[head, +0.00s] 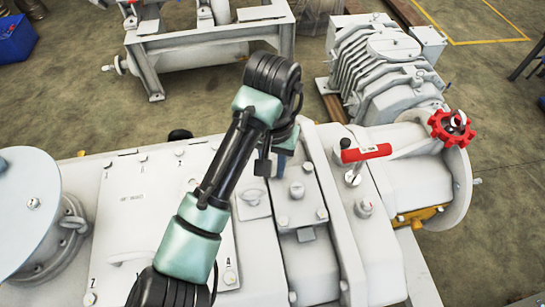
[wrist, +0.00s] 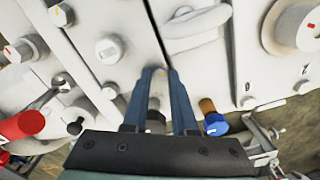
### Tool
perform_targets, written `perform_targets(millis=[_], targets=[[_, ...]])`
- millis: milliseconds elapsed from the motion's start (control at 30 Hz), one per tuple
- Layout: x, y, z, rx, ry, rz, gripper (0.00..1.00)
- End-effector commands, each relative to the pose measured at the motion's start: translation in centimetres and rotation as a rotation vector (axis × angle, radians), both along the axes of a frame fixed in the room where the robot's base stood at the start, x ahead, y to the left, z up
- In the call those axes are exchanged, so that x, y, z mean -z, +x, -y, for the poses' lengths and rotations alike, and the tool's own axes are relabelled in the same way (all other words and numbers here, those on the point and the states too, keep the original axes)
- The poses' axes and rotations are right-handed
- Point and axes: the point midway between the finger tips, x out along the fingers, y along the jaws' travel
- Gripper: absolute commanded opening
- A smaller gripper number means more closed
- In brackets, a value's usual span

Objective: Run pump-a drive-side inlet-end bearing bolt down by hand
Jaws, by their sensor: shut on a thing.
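My gripper (wrist: 161,74) points at the white pump casing, its two blue fingers close together. Between them is a grey bolt (wrist: 155,119), partly hidden by the fingers; I cannot tell how deep it sits in its hole. In the head view my gripper (head: 284,155) is over the casing near the bearing end, partly hidden by my own arm, and the bolt in it cannot be made out.
A red-handled lever (head: 366,153) and a red handwheel (head: 451,127) are to the right of my gripper. In the wrist view a blue-headed fitting (wrist: 215,124) with a brass shank is right of the fingers. A ribbed machine (head: 385,65) stands behind.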

Motion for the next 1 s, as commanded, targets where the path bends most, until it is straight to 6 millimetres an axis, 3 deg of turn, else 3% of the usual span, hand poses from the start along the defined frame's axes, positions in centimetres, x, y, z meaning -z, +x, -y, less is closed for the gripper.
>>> perform_targets(millis=[1000], targets=[[-0.37,0.13,0.07,0.965,-0.003,0.006,0.0]])
